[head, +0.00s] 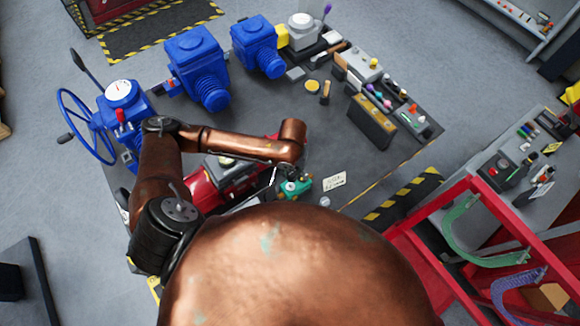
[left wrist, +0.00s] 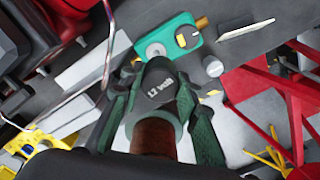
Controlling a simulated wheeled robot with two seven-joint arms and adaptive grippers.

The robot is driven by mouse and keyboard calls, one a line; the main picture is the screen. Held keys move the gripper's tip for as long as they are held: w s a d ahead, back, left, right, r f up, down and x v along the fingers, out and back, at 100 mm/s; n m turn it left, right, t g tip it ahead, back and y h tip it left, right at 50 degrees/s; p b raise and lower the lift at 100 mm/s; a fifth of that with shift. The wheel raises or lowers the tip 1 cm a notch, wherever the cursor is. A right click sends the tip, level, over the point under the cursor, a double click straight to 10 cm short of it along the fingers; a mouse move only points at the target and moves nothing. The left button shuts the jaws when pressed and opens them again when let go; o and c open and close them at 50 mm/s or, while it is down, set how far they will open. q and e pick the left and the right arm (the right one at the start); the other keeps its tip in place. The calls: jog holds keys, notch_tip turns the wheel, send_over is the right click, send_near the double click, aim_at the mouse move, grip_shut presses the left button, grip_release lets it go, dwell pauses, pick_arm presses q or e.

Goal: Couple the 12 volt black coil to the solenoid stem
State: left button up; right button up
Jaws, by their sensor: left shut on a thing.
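The black coil (left wrist: 160,88), marked "12 volt", sits between the fingers of my left gripper (left wrist: 158,78) in the left wrist view. The gripper is shut on it, with a finger on each side. A green valve body (left wrist: 183,38) with a pale round part (left wrist: 155,50) lies just beyond the coil, which appears apart from it. The green body also shows in the head view (head: 294,188), below the end of my left arm. I cannot clearly make out the solenoid stem. My right gripper is not in view.
A red machine (head: 205,188) stands left of the green body. A white card (head: 334,181) lies to its right. Blue actuators (head: 198,65) and a black case (head: 371,121) stand farther back. The table (head: 270,105) between them is largely clear.

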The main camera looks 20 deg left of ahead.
pick_arm(q)
jog(key=shift+s+a+r+m, duration=0.15)
jog(key=shift+a+m, duration=0.15)
jog(key=shift+m, duration=0.4)
jog(key=shift+f, duration=0.2)
jog(key=shift+f+b, duration=1.3)
jog(key=shift+f, duration=1.5)
jog(key=shift+p, duration=0.3)
